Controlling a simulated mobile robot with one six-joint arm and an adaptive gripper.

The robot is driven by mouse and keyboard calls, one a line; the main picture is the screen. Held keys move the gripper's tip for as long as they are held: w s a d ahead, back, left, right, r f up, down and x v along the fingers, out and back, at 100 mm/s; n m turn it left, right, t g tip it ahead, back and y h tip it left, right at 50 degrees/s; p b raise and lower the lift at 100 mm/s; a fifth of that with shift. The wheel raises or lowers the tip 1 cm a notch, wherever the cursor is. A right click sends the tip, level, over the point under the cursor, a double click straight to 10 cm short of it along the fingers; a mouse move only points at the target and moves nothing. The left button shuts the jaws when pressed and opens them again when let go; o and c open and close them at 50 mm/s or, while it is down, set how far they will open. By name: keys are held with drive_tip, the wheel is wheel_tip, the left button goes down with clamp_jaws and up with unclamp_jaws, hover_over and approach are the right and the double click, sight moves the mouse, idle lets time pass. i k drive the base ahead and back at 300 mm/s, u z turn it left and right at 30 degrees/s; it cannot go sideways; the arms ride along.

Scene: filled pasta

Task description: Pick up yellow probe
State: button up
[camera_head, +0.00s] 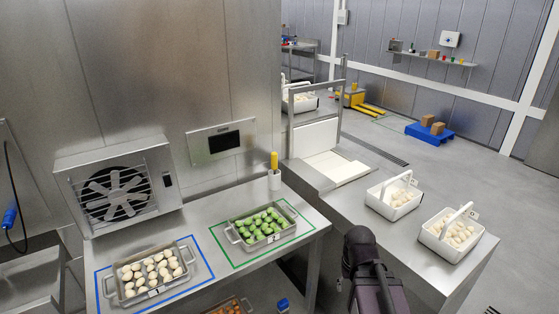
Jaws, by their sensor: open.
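The yellow probe (274,160) stands upright in a small white holder (274,181). Only its yellow upper part shows; its lower end is hidden inside the holder. The holder is at the back right of the steel table (215,237), near the wall and behind the tray of green pasta. A dark part of my arm rises at the bottom, right of the table and well apart from the probe. I cannot make out my gripper's fingers in this view.
A tray of green pasta (235,238) sits in a green outline, and a tray of pale pasta (114,293) in a blue one. A fan unit (170,192) stands behind. White baskets (372,200) (428,240) stand on the right counter (340,198).

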sight(274, 157)
drive_tip(key=i, duration=1.1)
drive_tip(key=u, duration=0.05)
